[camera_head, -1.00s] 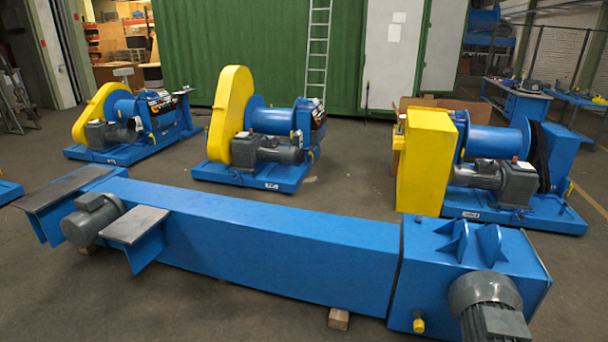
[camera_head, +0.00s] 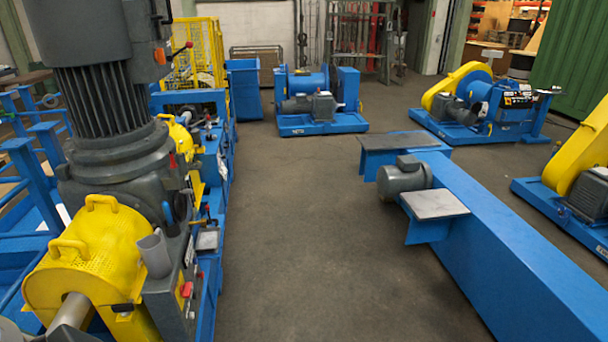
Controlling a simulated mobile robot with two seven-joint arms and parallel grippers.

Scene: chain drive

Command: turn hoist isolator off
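Neither of my grippers is in view. I cannot tell for certain which part is the hoist isolator. On the left stands a large grey motor (camera_head: 105,110) on a blue machine with a yellow perforated guard (camera_head: 95,255). A small orange part (camera_head: 160,56) sits on the motor's grey box, with a red-tipped lever (camera_head: 184,47) just right of it. Lower down, a red part (camera_head: 186,289) shows on a grey housing beside the guard. Their labels and switch positions are too small to read.
A long blue beam (camera_head: 500,250) lies on the right. A blue winch (camera_head: 318,98) stands at the back, and yellow-and-blue hoists (camera_head: 478,105) stand at the right. A yellow mesh cage (camera_head: 196,55) is at the back left. The grey floor (camera_head: 300,230) between machine and beam is clear.

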